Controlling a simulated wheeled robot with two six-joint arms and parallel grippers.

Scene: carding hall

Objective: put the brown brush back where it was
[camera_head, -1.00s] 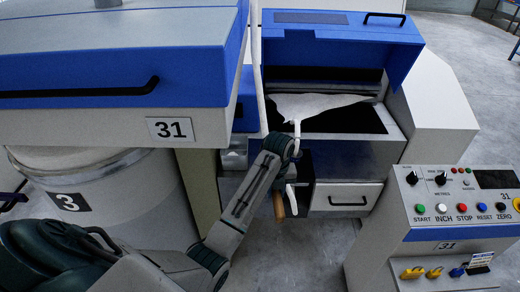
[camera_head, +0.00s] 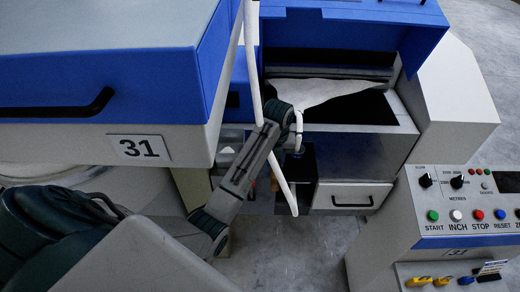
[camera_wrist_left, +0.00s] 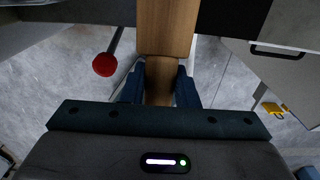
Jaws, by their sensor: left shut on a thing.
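The brown brush (camera_wrist_left: 165,30) fills the top middle of the left wrist view, its wooden body pointing away from me. My left gripper (camera_wrist_left: 160,86) is shut on its narrower handle part, with a blue finger on each side. In the head view only a small brown piece of the brush (camera_head: 274,181) shows behind my forearm, in front of the machine and left of the drawer. The gripper's fingers are mostly hidden there by my own arm. I cannot tell whether the brush touches anything. My right gripper is in neither view.
A drawer (camera_head: 350,196) with a dark handle sits under the machine's open bay, beside a dark gap (camera_head: 306,160). A thin white rod (camera_head: 252,62) slants down across my arm. A red knob (camera_wrist_left: 105,64) is close left of the brush. The control panel (camera_head: 455,205) stands right.

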